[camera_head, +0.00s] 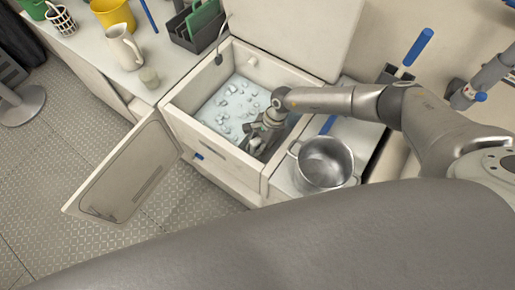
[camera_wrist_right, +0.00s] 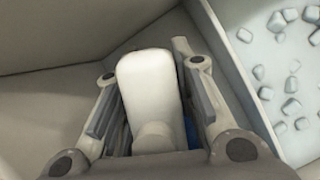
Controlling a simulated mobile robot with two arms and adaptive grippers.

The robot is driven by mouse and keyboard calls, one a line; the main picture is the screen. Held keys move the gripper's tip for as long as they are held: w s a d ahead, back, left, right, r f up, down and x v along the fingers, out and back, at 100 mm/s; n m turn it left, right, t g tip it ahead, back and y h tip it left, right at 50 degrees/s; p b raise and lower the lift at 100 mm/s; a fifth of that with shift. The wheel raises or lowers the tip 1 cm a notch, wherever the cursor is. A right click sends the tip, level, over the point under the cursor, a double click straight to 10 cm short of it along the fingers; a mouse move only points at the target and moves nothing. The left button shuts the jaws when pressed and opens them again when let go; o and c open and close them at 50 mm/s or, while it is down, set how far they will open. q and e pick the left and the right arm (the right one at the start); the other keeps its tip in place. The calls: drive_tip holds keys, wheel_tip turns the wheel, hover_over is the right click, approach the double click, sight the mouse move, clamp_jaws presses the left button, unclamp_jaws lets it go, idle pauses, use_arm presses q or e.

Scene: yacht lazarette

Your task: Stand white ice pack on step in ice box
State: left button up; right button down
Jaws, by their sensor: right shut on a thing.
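The ice box (camera_head: 205,137) stands open with its lid (camera_head: 295,30) up, and loose ice (camera_head: 232,100) lies in its left part. My right gripper (camera_head: 256,140) reaches down inside the box's front right part, beside the ice. In the right wrist view, my right gripper (camera_wrist_right: 148,85) is shut on the white ice pack (camera_wrist_right: 150,80), a pale rounded block between its two fingers. Plain beige surfaces (camera_wrist_right: 45,110) lie left of the pack; I cannot tell which is the step. The pack's lower end is hidden. My left gripper is not in view.
A steel pot (camera_head: 325,162) stands on the counter right of the box. An open door panel (camera_head: 125,175) sticks out at front left.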

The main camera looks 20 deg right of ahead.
wheel_tip(320, 180, down, 2)
drive_tip(key=shift+w, duration=0.1)
drive_tip(key=c, duration=1.7)
unclamp_jaws()
drive_tip(key=shift+f+b, duration=0.15)
drive_tip(key=shift+b, duration=0.15)
drive_tip(key=o, duration=0.5)
